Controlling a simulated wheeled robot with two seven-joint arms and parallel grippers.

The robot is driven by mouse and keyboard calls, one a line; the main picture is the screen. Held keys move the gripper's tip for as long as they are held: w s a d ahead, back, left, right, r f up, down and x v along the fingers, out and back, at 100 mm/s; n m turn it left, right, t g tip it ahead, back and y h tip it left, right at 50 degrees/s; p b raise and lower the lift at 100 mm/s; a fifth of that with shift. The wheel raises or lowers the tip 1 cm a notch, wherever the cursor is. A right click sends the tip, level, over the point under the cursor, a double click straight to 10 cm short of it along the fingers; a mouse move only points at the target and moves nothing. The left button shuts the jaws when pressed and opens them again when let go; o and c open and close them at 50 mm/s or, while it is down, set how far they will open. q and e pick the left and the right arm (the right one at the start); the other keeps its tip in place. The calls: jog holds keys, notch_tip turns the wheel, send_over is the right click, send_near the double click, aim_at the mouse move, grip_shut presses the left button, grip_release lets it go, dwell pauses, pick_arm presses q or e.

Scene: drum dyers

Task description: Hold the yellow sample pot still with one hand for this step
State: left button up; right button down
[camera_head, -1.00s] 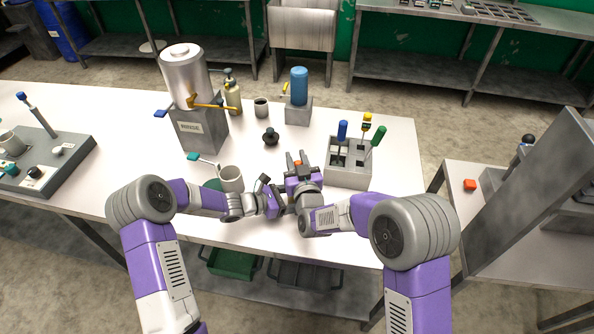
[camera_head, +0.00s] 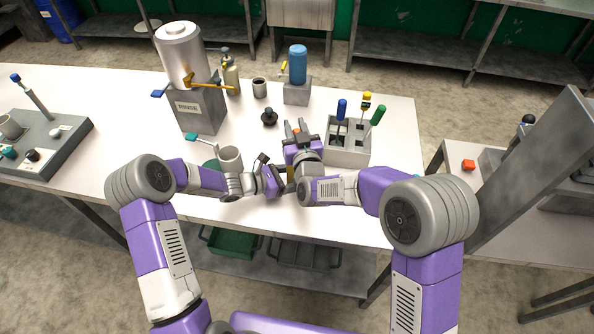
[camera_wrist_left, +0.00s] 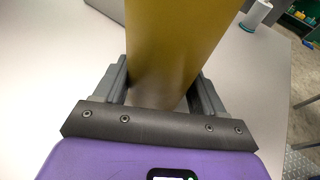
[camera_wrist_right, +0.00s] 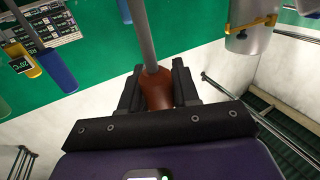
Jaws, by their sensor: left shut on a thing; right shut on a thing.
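The yellow sample pot (camera_wrist_left: 172,45) fills the upper middle of the left wrist view, between my left fingers, which are shut on it. Its base is near the white table top; I cannot tell if it touches. In the head view my left gripper (camera_head: 280,178) is at the table's front middle, with only a sliver of the pot (camera_head: 291,174) showing beside my right wrist. My right gripper (camera_head: 296,130) is just beyond it, shut on a reddish-brown handle (camera_wrist_right: 156,91) with a grey rod (camera_wrist_right: 144,35), seen in the right wrist view.
A grey rack (camera_head: 347,154) with blue, yellow and green-handled tools stands right of my right gripper. Behind are a black knob (camera_head: 269,118), a blue cylinder on a block (camera_head: 298,65) and the rinse tank (camera_head: 182,55).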

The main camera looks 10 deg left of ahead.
jog(key=shift+f, duration=2.15)
notch_tip(320, 180, up, 14)
dwell(1.3)
jog(key=shift+r, duration=0.1)
pick_arm(q)
jog(key=o, duration=1)
